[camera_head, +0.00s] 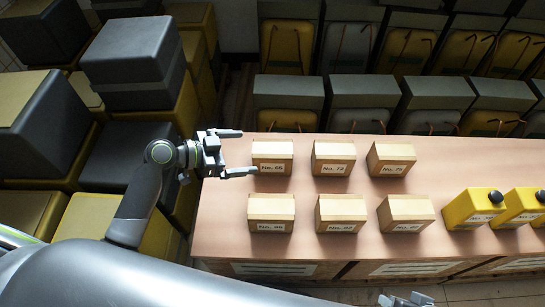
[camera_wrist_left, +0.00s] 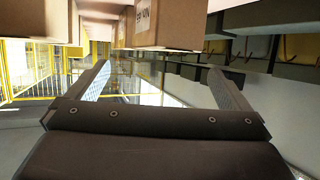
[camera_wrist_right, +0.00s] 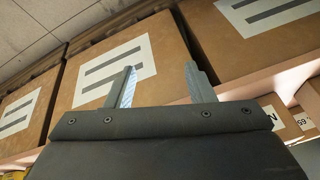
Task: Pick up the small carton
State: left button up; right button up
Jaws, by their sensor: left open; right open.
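Several small tan cartons with white number labels stand in two rows on the table (camera_head: 215,225). The back row has a left carton (camera_head: 272,158), a middle carton (camera_head: 333,160) and a right carton (camera_head: 391,160). The front row has a left carton (camera_head: 271,213), a middle carton (camera_head: 341,214) and a right carton (camera_head: 405,213). My left gripper (camera_head: 236,153) is open and empty, just left of the back-left carton. In the left wrist view, a carton (camera_wrist_left: 172,22) shows above and beyond the open fingers (camera_wrist_left: 158,78). My right gripper (camera_head: 408,300) is open and empty near the table's front edge.
Yellow boxes with black knobs (camera_head: 474,209) stand at the table's right. Large labelled boxes (camera_wrist_right: 125,65) sit below the tabletop, close to my right gripper. Grey-and-yellow bins (camera_head: 288,46) line the back, and more bins (camera_head: 135,60) are stacked at the left.

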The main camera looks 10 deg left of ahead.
aim_at(268, 148)
pick_arm(q)
jog(key=x, duration=0.4)
jog(key=b+x, duration=0.1)
jog(key=x, duration=0.2)
jog(key=shift+w+d, duration=0.1)
jog(key=shift+w, duration=0.4)
jog(key=shift+s+f, duration=0.1)
jog(key=c, duration=1.8)
